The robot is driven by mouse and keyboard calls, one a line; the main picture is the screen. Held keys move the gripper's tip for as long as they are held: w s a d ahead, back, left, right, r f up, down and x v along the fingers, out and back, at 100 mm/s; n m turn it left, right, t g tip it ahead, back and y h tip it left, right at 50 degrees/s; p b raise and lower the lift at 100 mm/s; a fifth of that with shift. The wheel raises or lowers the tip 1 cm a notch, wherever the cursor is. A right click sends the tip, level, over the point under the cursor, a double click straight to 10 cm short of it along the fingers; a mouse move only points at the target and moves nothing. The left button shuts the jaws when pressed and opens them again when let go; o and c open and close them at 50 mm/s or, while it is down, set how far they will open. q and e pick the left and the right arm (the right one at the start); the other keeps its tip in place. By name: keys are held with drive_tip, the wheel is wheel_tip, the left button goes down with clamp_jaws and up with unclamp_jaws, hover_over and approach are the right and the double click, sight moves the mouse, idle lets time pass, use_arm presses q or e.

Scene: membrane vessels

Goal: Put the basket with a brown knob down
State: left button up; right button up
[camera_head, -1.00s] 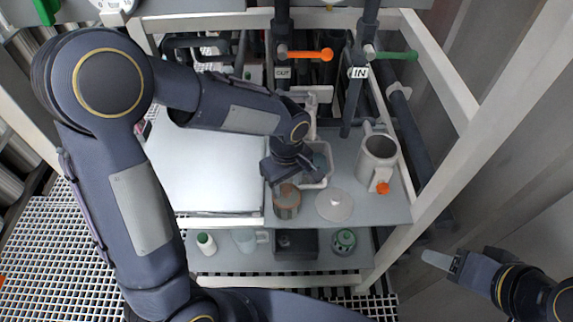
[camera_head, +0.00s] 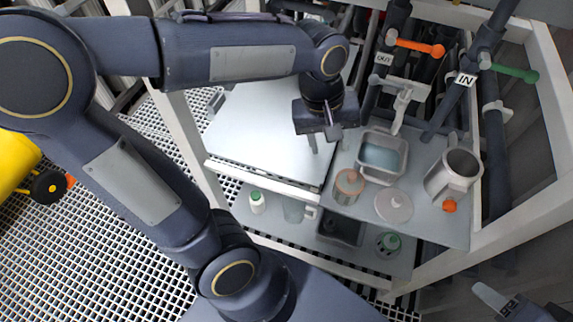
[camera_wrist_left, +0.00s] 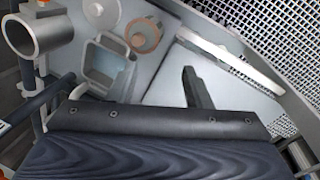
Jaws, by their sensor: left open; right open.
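The basket with a brown knob (camera_head: 349,183) is a small round vessel with a brown top. It stands upright on the grey upper shelf (camera_head: 425,222), beside a round pale lid. It also shows in the left wrist view (camera_wrist_left: 144,34). My left gripper (camera_head: 328,143) is open and empty. It is apart from the basket, farther back, over the right part of the white panel. One dark finger shows clearly in the left wrist view. My right gripper (camera_head: 492,299) is open at the lower right edge, partly cut off and away from the shelf.
A grey tub (camera_head: 382,155) stands behind the basket, the pale lid (camera_head: 393,205) to its right. A metal jug (camera_head: 453,175) stands farther right. A white panel (camera_head: 262,125) lies left. The lower shelf holds a green-topped vessel (camera_head: 388,243) and other items. Orange (camera_head: 420,47) and green valve handles hang behind.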

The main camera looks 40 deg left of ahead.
use_arm(q)
drive_tip(key=s+a+m+t+h, duration=0.1)
drive_tip(key=s+m+t, duration=0.1)
drive_tip(key=s, duration=0.3)
drive_tip(key=s+a+m+t, duration=0.2)
drive_tip(key=s+m, duration=0.1)
drive_tip(key=s, duration=0.3)
drive_tip(key=shift+a+f+m+h, duration=0.3)
drive_tip(key=shift+f+h, duration=0.05)
drive_tip(key=shift+h, duration=0.05)
idle(0.4)
